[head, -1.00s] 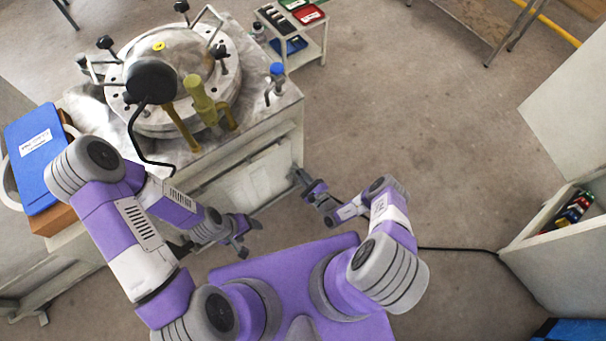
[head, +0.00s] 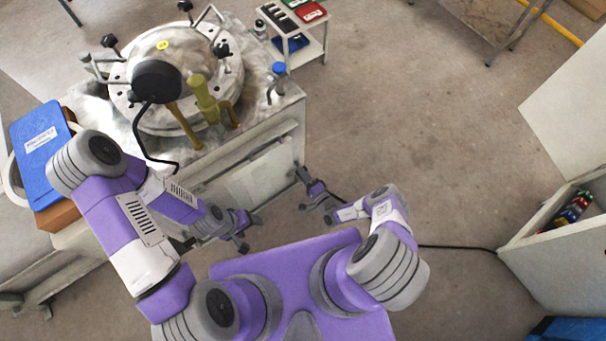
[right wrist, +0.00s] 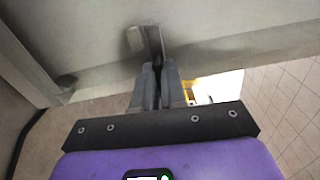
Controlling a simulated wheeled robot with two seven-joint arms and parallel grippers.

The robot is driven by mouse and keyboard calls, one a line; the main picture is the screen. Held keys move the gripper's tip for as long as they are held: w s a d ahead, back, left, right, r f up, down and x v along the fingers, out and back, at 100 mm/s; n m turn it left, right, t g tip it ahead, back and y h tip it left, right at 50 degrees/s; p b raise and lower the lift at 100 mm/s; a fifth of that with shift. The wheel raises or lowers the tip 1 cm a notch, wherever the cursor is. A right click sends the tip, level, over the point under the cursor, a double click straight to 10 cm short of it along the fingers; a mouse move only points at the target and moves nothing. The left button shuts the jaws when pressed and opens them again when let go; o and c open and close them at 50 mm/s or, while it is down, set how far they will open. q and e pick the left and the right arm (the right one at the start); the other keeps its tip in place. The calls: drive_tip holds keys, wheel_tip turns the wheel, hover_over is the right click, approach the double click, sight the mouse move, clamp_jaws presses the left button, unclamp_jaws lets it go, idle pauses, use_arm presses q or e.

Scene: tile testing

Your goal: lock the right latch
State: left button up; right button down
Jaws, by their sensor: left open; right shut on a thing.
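The test machine (head: 225,168) stands at the upper left in the head view, a pale cabinet with a round bolted vessel on top. In the right wrist view, a small grey metal latch handle (right wrist: 148,42) stands out from the flat grey panel. My right gripper (right wrist: 156,75) is shut on its near end; the fingers hide the gripped part. In the head view my right gripper (head: 301,175) is at the cabinet's lower right corner, where the latch is too small to make out. My left gripper (head: 250,232) is open and empty in front of the cabinet, apart from it.
A blue binder (head: 40,150) lies on a brown box at the left. A small cart (head: 302,45) with trays stands behind the machine. A pale cabinet (head: 555,240) with an open compartment is at the right. The floor between is clear except for a black cable (head: 455,247).

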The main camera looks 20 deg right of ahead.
drive_tip(key=shift+d+n, duration=0.1)
drive_tip(key=shift+n, duration=0.3)
drive_tip(key=c, duration=1.2)
unclamp_jaws()
drive_tip(key=shift+s, duration=0.15)
